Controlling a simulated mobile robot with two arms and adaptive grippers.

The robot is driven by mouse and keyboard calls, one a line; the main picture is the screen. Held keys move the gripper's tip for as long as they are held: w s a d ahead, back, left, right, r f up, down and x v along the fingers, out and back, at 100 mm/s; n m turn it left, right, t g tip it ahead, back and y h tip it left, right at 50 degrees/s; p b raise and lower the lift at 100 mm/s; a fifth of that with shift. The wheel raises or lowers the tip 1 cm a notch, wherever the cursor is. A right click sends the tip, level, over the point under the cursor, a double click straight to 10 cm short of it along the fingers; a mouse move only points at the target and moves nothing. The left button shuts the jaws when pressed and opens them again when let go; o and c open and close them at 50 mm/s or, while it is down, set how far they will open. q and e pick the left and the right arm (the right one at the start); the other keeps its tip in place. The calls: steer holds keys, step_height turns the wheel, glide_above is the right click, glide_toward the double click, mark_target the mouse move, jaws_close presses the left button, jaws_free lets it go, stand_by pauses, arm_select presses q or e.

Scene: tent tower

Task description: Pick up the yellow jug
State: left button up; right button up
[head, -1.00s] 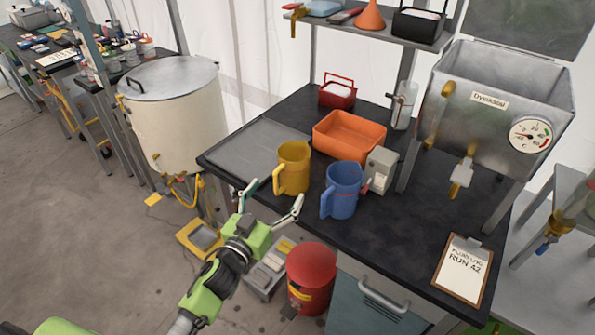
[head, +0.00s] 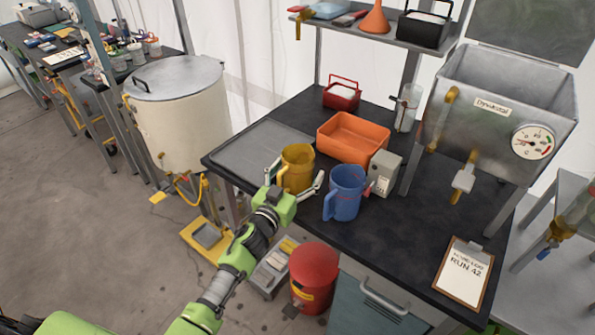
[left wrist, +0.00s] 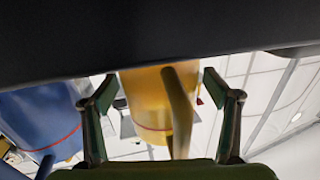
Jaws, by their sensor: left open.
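The yellow jug (head: 298,168) stands upright on the dark worktop, with its handle facing my left gripper. My left gripper (head: 296,182) is open, its fingers to either side of the jug in the head view. In the left wrist view the yellow jug (left wrist: 147,100) and its handle lie between the two open fingers (left wrist: 165,105). I cannot tell whether the fingers touch it. The jug's lower part is partly hidden by the gripper in the head view. My right gripper is not in view.
A blue jug (head: 346,192) stands close on the right; it also shows in the left wrist view (left wrist: 40,118). An orange tray (head: 352,138) and a grey box (head: 383,172) stand behind. A grey sheet (head: 255,152) lies left. The worktop's front right is clear around a clipboard (head: 464,272).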

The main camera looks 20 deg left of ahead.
arm_select(q)
steer(key=shift+c, duration=0.5)
steer(key=c, duration=1.2)
